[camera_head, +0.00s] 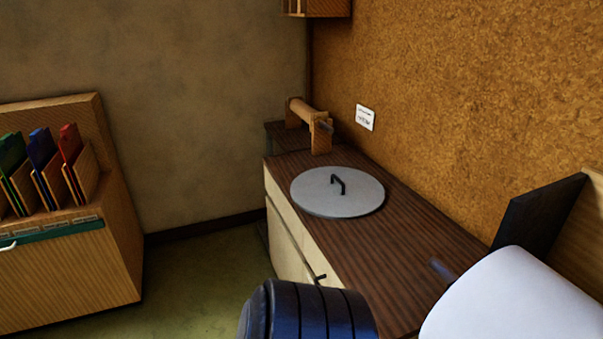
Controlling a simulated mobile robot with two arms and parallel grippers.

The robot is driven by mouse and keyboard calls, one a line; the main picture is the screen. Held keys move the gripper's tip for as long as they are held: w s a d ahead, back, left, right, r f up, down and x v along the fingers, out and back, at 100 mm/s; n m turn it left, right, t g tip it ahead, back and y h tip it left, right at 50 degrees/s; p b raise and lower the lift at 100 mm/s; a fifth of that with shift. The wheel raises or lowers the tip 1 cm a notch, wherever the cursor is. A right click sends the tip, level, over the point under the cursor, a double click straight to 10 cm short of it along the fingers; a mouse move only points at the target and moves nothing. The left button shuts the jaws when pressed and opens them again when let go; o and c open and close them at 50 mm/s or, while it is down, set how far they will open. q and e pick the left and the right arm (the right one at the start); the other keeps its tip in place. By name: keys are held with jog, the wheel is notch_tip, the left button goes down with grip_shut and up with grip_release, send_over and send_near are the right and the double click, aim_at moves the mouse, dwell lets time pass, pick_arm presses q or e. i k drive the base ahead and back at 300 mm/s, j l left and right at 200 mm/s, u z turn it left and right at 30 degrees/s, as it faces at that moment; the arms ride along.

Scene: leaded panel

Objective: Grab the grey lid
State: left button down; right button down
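The grey lid (316,198) is a round, flat disc with a dark arched handle (338,184) at its middle. It lies flat on the dark brown wooden counter top (405,265), with its handle facing up. I cannot tell whether anything is beneath it. Neither of my grippers shows in the head view. A dark blue ribbed part at the bottom middle and a white rounded part at the lower right are in the near foreground, apart from the lid in the picture.
A wooden roller stand (308,113) stands behind the lid. A black panel (538,219) leans at the right. A wooden rack (70,250) with coloured sheets stands at the left. The counter in front of the lid is clear. Green floor (200,265) lies between rack and counter.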

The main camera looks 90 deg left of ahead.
aim_at(334, 193)
jog(key=u, duration=2.45)
jog(key=i+j+z, duration=0.15)
jog(key=z, duration=0.3)
jog(key=i+j+z, duration=0.2)
jog(key=z, duration=0.2)
